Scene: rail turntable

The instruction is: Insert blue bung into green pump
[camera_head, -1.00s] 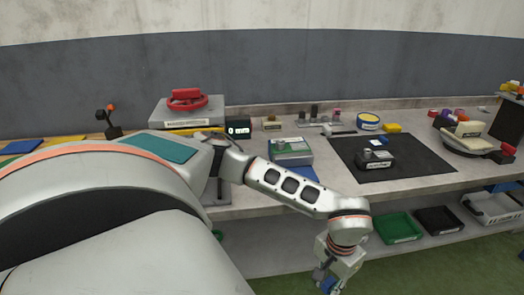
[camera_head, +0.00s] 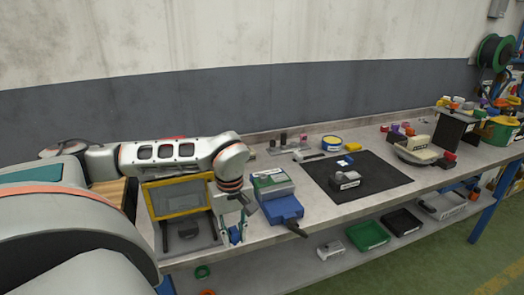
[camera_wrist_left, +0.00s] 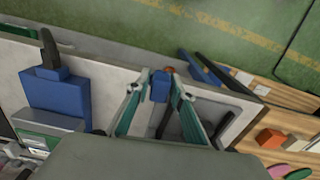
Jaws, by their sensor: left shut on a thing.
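My left gripper (camera_head: 236,234) points down by the front edge of the workbench, right of a yellow-framed panel. In the left wrist view its teal fingers (camera_wrist_left: 158,100) are closed on a small blue piece, which looks like the blue bung (camera_wrist_left: 160,86). Its lower end is hard to make out. I cannot tell for certain which object is the green pump. A grey box with a green top (camera_head: 270,184) stands to the right of the gripper, and a green round container (camera_head: 501,131) stands at the far right. My right gripper is not in view.
A blue block with a dark handle (camera_head: 283,209) lies beside the gripper. The yellow-framed panel (camera_head: 180,212) is on its left. A black mat (camera_head: 385,178) with a small grey device (camera_head: 344,181) lies further right. Green and black bins (camera_head: 367,236) sit on the lower shelf.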

